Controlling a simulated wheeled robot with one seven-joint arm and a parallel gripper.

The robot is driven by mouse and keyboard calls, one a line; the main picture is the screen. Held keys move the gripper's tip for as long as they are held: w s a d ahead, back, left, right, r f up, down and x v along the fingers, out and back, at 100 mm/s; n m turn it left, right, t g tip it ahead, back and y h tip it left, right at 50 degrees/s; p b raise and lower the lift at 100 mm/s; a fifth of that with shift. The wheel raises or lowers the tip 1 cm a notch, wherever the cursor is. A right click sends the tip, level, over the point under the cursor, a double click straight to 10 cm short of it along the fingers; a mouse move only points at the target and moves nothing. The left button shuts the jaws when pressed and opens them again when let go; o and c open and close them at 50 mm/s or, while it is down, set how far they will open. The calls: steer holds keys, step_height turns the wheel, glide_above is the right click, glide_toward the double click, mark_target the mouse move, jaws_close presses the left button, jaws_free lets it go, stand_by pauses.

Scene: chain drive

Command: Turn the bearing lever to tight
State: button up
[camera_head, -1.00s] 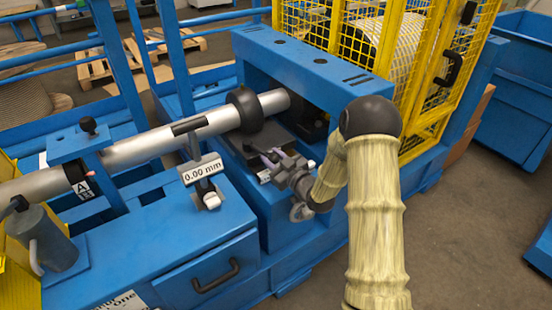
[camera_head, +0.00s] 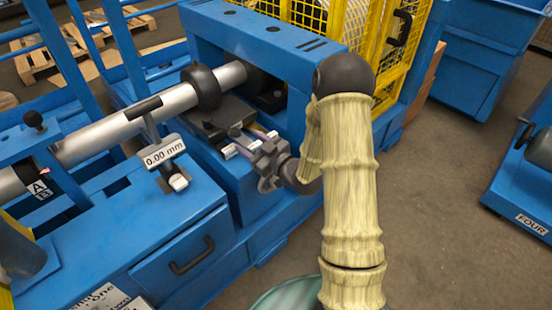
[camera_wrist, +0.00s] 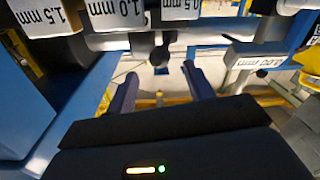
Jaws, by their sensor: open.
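My gripper (camera_head: 250,145) is at the front edge of the blue machine frame, below and right of the black roller collar on the shaft. In the wrist view my gripper (camera_wrist: 160,88) has its two dark fingers spread, with nothing between them. A dark, round-ended knob on a short stem (camera_wrist: 160,56) shows just beyond and between the fingertips, apart from them. It may be the bearing lever; I cannot tell surely, nor read any tight mark. In the head view my gripper and wrist partly hide that spot.
White blocks marked 1.5 mm (camera_wrist: 50,14), 1.0 mm (camera_wrist: 115,12) and 0.5 mm (camera_wrist: 180,9) hang close above the fingers. A gauge reading 0.00 mm (camera_head: 165,151) stands left of my gripper. The silver shaft (camera_head: 125,122) runs behind. Open floor (camera_head: 430,190) lies right.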

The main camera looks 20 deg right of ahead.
steer(key=v, duration=1)
steer(key=shift+s+d, duration=0.2)
